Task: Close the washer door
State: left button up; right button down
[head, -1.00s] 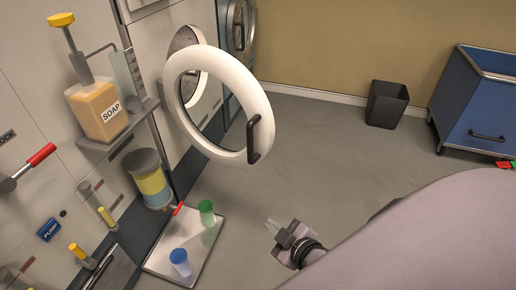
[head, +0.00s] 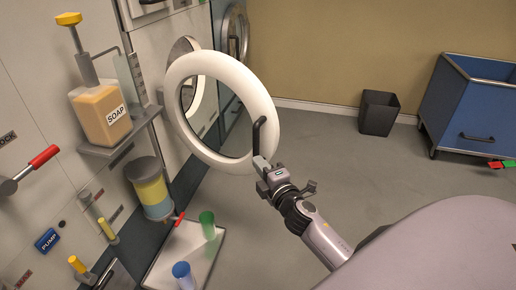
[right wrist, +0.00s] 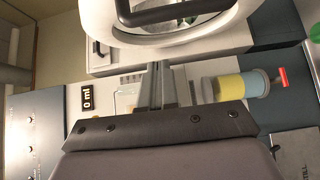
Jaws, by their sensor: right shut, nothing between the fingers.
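The door (right wrist: 120,38) and handle (right wrist: 170,12) also show at the top of the right wrist view. My right gripper (head: 261,164) is shut and empty, its fingertips at the handle's lower end; I cannot tell whether they touch. The fingers (right wrist: 155,82) point toward the door in the wrist view. My left gripper is out of view.
A soap bottle (head: 102,115) on a shelf, a yellow-blue canister (head: 150,188) and a red lever (head: 42,157) line the wall at left. A tray (head: 213,233) with green and blue cups lies below. A bin (head: 379,112) and blue cart (head: 465,112) stand on the right.

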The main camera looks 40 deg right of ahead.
aim_at(258, 148)
jog(key=w+d, duration=0.1)
jog(key=w, duration=0.1)
jog(key=w+d, duration=0.1)
jog(key=w, duration=0.1)
jog(key=w+d, duration=0.1)
jog(key=w, duration=0.1)
jog(key=shift+w+b, duration=0.1)
jog(key=shift+b, duration=0.2)
jog(key=shift+w+d, duration=0.25)
jog(key=shift+d, duration=0.15)
jog(key=shift+d, duration=0.1)
